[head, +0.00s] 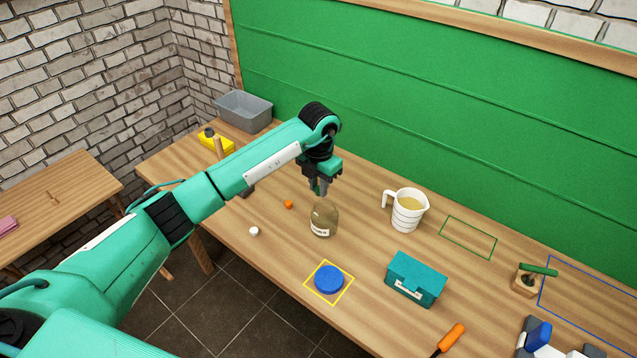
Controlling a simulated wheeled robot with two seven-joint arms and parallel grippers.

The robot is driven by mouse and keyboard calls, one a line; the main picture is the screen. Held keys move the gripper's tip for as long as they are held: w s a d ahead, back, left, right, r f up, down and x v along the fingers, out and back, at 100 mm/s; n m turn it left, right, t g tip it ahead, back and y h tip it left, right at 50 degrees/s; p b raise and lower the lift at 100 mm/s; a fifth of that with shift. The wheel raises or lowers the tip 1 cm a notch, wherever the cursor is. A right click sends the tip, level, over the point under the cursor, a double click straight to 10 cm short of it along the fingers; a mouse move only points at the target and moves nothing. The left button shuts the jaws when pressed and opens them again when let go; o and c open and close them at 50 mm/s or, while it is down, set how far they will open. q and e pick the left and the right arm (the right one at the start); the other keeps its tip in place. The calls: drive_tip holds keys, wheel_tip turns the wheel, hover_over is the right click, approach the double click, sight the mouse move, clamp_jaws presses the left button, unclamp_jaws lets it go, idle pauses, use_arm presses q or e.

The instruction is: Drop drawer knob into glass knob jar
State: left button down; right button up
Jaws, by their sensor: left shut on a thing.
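The glass knob jar (323,218) stands upright on the wooden workbench, with a pale label low on its front. Its mouth looks open, with no lid on it. My left gripper (320,188) points down right above the jar's mouth. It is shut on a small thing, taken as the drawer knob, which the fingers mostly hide. Whether the fingertips reach into the mouth cannot be told. An orange knob (288,204) and a white knob (254,231) lie loose on the bench left of the jar. My right gripper is not in view.
A blue round lid (329,279) lies inside a yellow outline in front of the jar. A measuring jug (407,210) and a teal box (416,279) stand to the right. A grey bin (244,111) is at the back left. An orange-handled tool (451,337) lies near the front.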

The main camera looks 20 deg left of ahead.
sight(318, 188)
use_arm(q)
drive_tip(key=c, duration=1.2)
unclamp_jaws()
drive_tip(key=shift+r+b, duration=1.8)
drive_tip(key=shift+r, duration=5.1)
